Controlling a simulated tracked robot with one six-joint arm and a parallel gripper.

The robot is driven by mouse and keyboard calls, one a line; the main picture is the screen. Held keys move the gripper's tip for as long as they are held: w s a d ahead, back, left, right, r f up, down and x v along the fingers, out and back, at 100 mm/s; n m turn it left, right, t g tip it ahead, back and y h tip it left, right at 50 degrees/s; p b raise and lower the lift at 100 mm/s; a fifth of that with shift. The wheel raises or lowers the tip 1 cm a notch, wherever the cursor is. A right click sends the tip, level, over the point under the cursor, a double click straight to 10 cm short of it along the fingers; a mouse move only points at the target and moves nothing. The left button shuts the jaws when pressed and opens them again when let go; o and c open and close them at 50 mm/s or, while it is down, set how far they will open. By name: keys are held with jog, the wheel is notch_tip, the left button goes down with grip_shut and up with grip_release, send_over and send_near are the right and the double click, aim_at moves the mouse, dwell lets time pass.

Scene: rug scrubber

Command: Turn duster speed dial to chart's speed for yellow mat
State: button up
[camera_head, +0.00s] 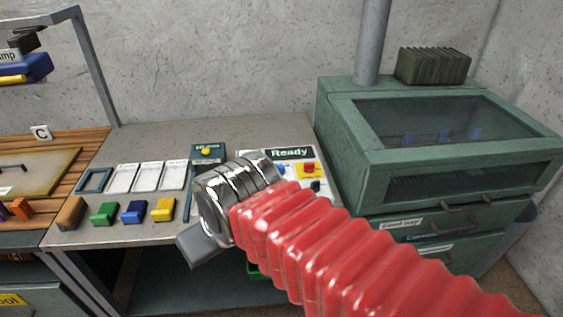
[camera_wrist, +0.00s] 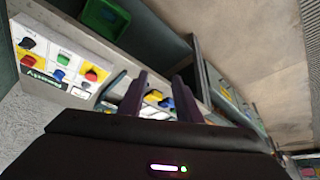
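The control panel (camera_wrist: 60,55) in the wrist view appears upside down, with its "Ready" display (camera_wrist: 42,79). A black knob (camera_wrist: 27,43), which looks like a dial, sits at its left side; the same knob shows in the head view (camera_head: 316,186). I cannot read which dial belongs to the duster, nor its setting. My gripper (camera_wrist: 160,76) is open and empty, its two dark fingers apart and to the right of the panel in the wrist view. In the head view my arm hides part of the panel. No readable speed chart or clear yellow mat shows.
Brown, green, blue and yellow blocks (camera_head: 163,209) line the front of the grey bench (camera_head: 240,128), with white framed cards (camera_head: 148,177) behind. A green windowed cabinet (camera_head: 345,185) stands right. A tan panel (camera_head: 50,172) lies on the wooden bench at left.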

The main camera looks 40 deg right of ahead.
jog(key=w+d+r, duration=0.3)
jog(key=w+d, duration=0.2)
jog(key=w, duration=0.2)
jog(key=n+g, duration=0.1)
send_over(280, 165)
jog(key=s, duration=0.6)
notch_tip(280, 165, down, 4)
jog(key=shift+w+d, duration=0.15)
jog(key=shift+d, duration=0.1)
jog(key=x, duration=1.3)
jog(key=shift+a+f, duration=0.25)
jog(key=shift+f, duration=0.1)
jog(key=shift+c, duration=0.4)
